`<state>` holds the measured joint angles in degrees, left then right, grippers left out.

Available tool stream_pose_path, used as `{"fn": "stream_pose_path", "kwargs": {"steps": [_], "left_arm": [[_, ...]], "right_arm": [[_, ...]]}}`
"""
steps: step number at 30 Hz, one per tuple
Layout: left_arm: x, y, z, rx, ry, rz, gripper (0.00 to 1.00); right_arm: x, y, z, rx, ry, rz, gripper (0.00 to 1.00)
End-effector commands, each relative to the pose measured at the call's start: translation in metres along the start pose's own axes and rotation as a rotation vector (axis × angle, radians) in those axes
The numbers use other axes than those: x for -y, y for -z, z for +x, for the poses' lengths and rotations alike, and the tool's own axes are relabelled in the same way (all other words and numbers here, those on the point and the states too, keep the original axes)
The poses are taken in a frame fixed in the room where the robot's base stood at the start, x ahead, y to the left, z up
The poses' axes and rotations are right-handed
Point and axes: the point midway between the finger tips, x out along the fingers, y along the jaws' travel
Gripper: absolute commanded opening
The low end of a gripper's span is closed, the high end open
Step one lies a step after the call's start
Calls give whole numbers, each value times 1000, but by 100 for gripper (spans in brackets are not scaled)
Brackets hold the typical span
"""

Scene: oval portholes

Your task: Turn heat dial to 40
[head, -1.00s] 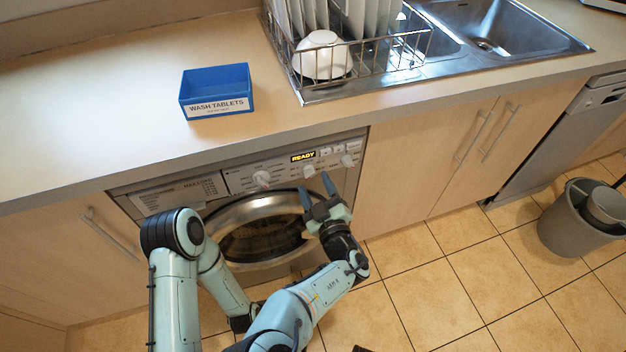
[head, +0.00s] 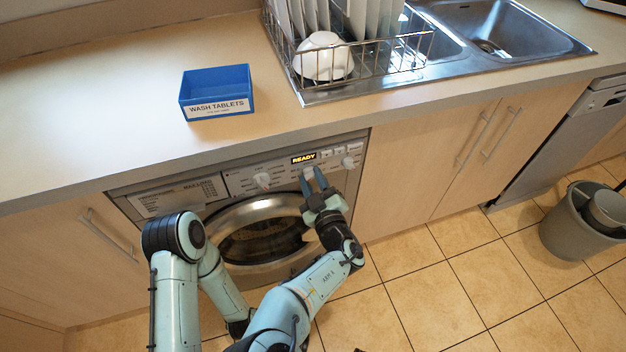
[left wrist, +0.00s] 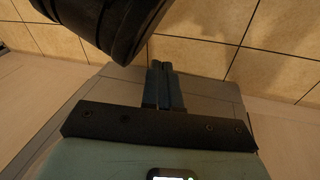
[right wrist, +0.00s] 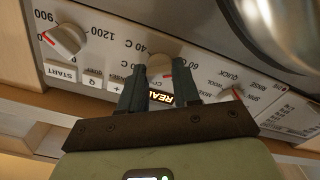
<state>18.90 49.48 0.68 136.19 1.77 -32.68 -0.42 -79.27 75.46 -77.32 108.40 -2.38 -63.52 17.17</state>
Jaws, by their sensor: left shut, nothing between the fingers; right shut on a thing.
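The washing machine (head: 190,190) is under the counter, with a row of dials on its panel. The heat dial (right wrist: 158,63), the middle one, is pale with a red mark and has "40 C" printed by it in the right wrist view. My right gripper (head: 312,170) is shut on this dial, one finger on each side; in the right wrist view its fingers (right wrist: 160,75) partly cover it. The exact pointer setting is hard to tell. My left gripper (left wrist: 161,68) is shut and empty, low over the floor.
The display (head: 303,159) reads READY. Another dial (head: 263,180) is to the left and a third (head: 347,162) to the right, close to the gripper. The round door (head: 255,238) is below. A blue wash tablets box (head: 217,105) stands on the counter.

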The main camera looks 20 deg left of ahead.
Motion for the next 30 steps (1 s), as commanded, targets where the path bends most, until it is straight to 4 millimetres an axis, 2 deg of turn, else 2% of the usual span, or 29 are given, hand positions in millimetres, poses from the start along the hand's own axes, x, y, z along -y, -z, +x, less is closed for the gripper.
{"fn": "stream_pose_path", "kwargs": {"steps": [8,12,18,30], "left_arm": [[-21,24,-22,-77,-36,19,0],[-23,2,-33,-11,-35,23,0],[-26,-14,-44,36,-38,27,0],[-28,-26,-52,72,-39,30,0]], "right_arm": [[-3,2,-1,2,-2,-102,1],[-4,2,-1,2,-3,-208,1],[-2,1,0,2,-1,-397,1],[0,0,0,2,0,-781,1]]}}
